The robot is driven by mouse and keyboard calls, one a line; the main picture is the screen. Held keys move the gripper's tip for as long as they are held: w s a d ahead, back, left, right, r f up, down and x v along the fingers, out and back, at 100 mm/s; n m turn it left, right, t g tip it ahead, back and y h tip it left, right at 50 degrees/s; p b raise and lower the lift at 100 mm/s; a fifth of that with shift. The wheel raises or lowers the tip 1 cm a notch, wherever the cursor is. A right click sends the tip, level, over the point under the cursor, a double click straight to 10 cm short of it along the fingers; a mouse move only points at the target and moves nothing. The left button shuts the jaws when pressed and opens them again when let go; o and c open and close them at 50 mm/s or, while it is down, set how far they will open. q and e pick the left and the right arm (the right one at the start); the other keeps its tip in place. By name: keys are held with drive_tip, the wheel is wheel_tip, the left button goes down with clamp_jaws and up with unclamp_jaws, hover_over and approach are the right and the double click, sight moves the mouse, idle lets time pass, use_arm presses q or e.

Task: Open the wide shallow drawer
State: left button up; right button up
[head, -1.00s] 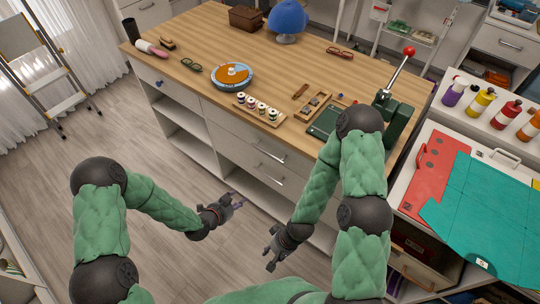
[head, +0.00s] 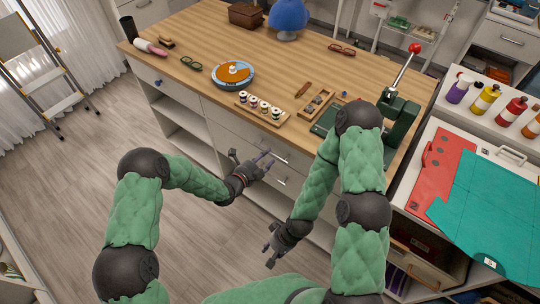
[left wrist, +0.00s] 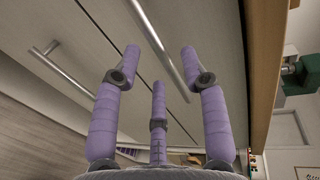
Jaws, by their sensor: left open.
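The wide shallow drawer (head: 228,126) is the upper one in the wooden-topped cabinet, and it looks shut. Its bar handle (head: 277,153) is partly behind my left gripper's fingers. My left gripper (head: 250,158) is open and empty in front of the drawer fronts. In the left wrist view the long bar handle (left wrist: 162,45) runs between and beyond the spread purple fingers (left wrist: 159,62); I cannot tell whether they touch it. A second handle (left wrist: 62,70) belongs to the drawer below. My right gripper (head: 270,247) hangs lower, away from the handles; its finger opening is unclear.
The wooden worktop (head: 210,45) overhangs the drawers. It holds a spool rack (head: 262,107), a round blue-orange dish (head: 233,74) and a green lever press (head: 398,120). Open cubbies (head: 180,120) lie left of the drawers. The floor in front is clear.

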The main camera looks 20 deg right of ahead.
use_arm(q)
drive_tip(key=shift+b+x, duration=0.3)
drive_tip(key=shift+x, duration=1.4)
clamp_jaws()
